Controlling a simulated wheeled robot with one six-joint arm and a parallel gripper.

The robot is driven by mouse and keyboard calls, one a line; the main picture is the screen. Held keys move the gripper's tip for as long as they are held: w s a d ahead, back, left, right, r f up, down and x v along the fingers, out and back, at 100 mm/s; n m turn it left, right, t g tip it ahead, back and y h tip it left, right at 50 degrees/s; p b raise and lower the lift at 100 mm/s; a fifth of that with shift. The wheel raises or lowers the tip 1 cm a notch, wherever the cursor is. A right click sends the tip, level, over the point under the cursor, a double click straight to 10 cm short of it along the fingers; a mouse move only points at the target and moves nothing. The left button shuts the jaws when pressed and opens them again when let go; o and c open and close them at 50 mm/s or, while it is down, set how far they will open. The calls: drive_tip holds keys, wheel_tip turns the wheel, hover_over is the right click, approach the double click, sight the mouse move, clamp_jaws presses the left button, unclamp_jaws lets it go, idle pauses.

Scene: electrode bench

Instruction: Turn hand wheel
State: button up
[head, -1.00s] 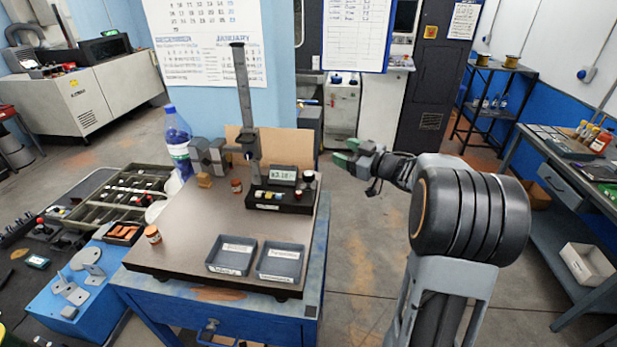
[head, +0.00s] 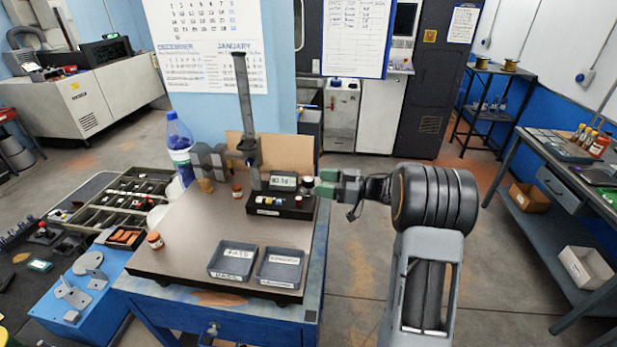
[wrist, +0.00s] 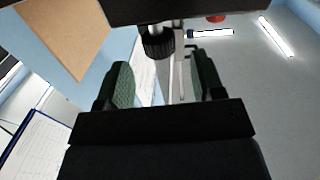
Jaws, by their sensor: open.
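The height gauge stands upright on the dark surface plate (head: 200,228), its tall column (head: 243,95) rising above a black base with a small digital display (head: 283,181). A dark round knob (head: 307,169) shows at the right end of this base, partly covered by my gripper. In the wrist view a black knurled knob (wrist: 157,42) on a shiny shaft, which looks like the hand wheel, sits beyond my fingers. My gripper (head: 322,185) has green-padded fingers, spread apart and empty in the wrist view (wrist: 160,82). Contact with the knob cannot be told.
Two grey trays (head: 232,262) (head: 279,268) lie at the plate's front. A tan board (head: 283,152) stands behind the gauge. Floor right of the bench is open.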

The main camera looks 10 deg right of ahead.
sight(308, 179)
drive_tip(key=shift+p+x, duration=0.5)
drive_tip(key=shift+x, duration=1.95)
drive_tip(key=shift+c, duration=0.4)
drive_tip(key=c, duration=0.8)
drive_tip(key=shift+c, duration=0.2)
drive_tip(key=shift+m+t+h, duration=0.3)
drive_tip(key=shift+m+t, duration=0.1)
drive_tip(key=shift+t, duration=0.1)
drive_tip(key=m+t+h+b, duration=0.2)
drive_tip(key=m+t+h, duration=0.1)
drive_tip(key=t, duration=0.1)
drive_tip(key=shift+f, duration=0.1)
drive_tip(key=shift+m+t+h+b, duration=0.85)
drive_tip(key=shift+m+h, duration=0.25)
drive_tip(key=shift+h, duration=0.2)
